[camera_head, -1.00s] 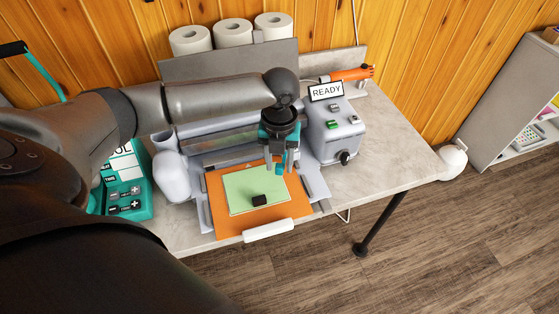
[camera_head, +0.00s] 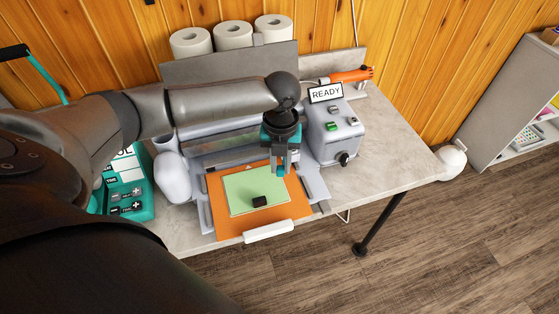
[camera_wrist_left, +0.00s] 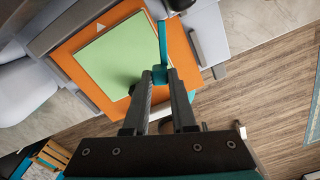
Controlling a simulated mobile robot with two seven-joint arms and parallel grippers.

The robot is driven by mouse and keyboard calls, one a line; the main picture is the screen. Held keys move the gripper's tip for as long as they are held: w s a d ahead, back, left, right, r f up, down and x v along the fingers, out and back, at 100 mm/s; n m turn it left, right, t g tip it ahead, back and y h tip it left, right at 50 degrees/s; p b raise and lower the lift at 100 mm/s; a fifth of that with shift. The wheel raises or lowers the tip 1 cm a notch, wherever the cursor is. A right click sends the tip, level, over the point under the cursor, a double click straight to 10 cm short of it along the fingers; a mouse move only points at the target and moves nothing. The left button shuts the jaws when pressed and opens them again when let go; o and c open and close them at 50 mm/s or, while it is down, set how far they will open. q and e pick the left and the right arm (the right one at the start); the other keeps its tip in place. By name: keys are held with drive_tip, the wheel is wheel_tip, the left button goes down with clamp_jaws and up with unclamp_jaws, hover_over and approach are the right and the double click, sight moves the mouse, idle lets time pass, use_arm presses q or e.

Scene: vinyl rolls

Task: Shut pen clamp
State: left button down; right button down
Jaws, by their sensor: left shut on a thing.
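My left gripper (camera_head: 284,172) comes in from the left and points down over the right edge of the orange mat (camera_head: 225,221). In the left wrist view its fingers (camera_wrist_left: 160,76) are shut on a teal tab, which I take to be the pen clamp's lever (camera_wrist_left: 162,40). A thin teal strip runs from the tab towards a dark round part (camera_wrist_left: 180,4) at the top of that view. In the head view my gripper hides most of the clamp. I cannot tell how far the clamp is closed. My right gripper is not in view.
A light green sheet (camera_head: 247,184) with a small black block (camera_head: 259,201) lies on the orange mat. The grey control box (camera_head: 333,140) with a READY sign (camera_head: 326,92) stands close to my gripper's right. A teal device (camera_head: 130,195) stands left. The right tabletop (camera_head: 395,150) is clear.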

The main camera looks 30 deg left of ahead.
use_arm(q)
drive_tip(key=w+d+n+p, duration=0.2)
drive_tip(key=w+n+p, duration=0.7)
drive_tip(key=n, duration=1.3)
drive_tip(key=shift+w, duration=0.2)
drive_tip(key=shift+d, duration=0.1)
drive_tip(key=c, duration=0.7)
unclamp_jaws()
wheel_tip(320, 180, up, 15)
drive_tip(key=p, duration=0.2)
drive_tip(key=shift+r+p, duration=0.15)
drive_tip(key=shift+p, duration=0.15)
